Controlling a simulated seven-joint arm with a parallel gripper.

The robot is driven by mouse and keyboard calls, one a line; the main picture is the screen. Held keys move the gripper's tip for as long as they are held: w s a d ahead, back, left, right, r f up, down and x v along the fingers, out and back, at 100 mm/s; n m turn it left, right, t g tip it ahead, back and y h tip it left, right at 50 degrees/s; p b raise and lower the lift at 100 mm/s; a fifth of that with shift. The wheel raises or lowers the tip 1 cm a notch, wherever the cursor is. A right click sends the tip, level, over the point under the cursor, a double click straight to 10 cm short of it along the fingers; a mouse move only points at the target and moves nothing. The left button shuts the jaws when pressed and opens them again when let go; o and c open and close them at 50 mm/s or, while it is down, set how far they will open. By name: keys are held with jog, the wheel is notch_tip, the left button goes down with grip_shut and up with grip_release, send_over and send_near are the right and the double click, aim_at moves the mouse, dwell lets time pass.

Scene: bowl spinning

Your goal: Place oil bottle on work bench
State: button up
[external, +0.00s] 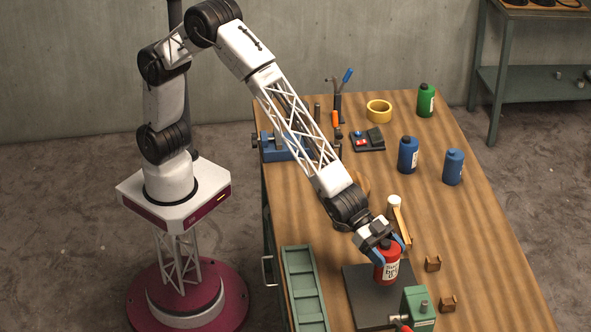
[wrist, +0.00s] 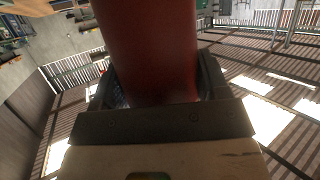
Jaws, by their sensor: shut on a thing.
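A red oil bottle (external: 386,268) with a pale label is upright over the dark mat near the front of the wooden work bench (external: 470,240). My gripper (external: 389,248) is shut on the bottle near its top, with a finger on each side. I cannot tell whether the bottle's base touches the mat.
The dark mat (external: 358,290) lies under the bottle. A green machine (external: 419,308) stands close at its front right, and a green tray (external: 303,290) at left. Blue bottles (external: 408,155) and (external: 453,167) and a green bottle (external: 426,101) stand farther back. The bench's right side is clear.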

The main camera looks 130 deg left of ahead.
aim_at(403, 280)
jog(key=shift+f, duration=1.7)
jog(key=shift+f, duration=0.1)
jog(key=o, duration=1.1)
jog(key=shift+f, duration=0.1)
jog(key=shift+r, duration=0.2)
jog(key=shift+s+a+r, duration=0.15)
jog(key=shift+s+r, duration=0.1)
jog(key=shift+s, duration=0.4)
jog(key=shift+v, duration=5.3)
